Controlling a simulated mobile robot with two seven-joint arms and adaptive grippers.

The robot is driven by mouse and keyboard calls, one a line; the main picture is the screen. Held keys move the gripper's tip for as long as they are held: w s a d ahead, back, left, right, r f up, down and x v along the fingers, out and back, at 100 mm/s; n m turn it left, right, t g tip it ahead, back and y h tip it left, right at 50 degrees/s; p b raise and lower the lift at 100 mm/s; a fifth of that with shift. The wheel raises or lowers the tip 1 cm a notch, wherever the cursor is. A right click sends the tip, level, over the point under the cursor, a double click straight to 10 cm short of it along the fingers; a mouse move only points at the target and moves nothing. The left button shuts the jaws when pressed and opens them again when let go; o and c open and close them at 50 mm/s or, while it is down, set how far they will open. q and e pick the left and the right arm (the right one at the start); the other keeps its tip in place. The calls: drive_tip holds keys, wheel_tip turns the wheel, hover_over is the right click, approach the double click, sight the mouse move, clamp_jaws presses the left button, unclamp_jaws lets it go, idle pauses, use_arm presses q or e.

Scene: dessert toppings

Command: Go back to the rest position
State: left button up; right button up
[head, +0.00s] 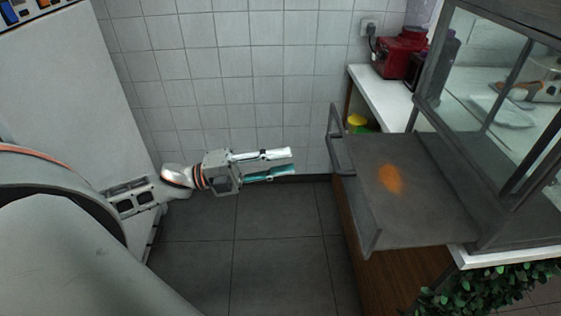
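My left gripper (292,162) is stretched out in the middle of the head view, in the air in front of the tiled wall. Its two fingers point right with a gap between them, and nothing shows between them. It is apart from the grey tray or drawer to its right. My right gripper is not in view.
A grey drawer-like tray (415,218) with a handle and an orange patch (390,178) juts out below a glass case (490,110). Behind stand a red appliance (398,52) and a yellow-green item (357,121). Green leaves (480,290) are lower right. The floor (280,260) below my gripper is clear.

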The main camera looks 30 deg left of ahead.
use_arm(q)
drive_tip(key=shift+f, duration=0.1)
idle(0.3)
wheel_tip(320, 180, down, 17)
drive_tip(key=s+d+n+t+y, duration=0.2)
drive_tip(key=n+t+y, duration=0.2)
drive_tip(key=n+y, duration=0.85)
drive_tip(key=s+d+f+n+g, duration=0.2)
drive_tip(key=s+d+f+n, duration=0.1)
drive_tip(key=s+f+n, duration=0.3)
drive_tip(key=s+d+f+n+g+y+p, duration=0.1)
drive_tip(key=s+d+f+n+g, duration=0.2)
drive_tip(key=s+f+n, duration=0.3)
wheel_tip(320, 180, down, 4)
drive_tip(key=shift+s+d+r, duration=0.1)
drive_tip(key=shift+s+d, duration=0.3)
drive_tip(key=shift+s, duration=0.15)
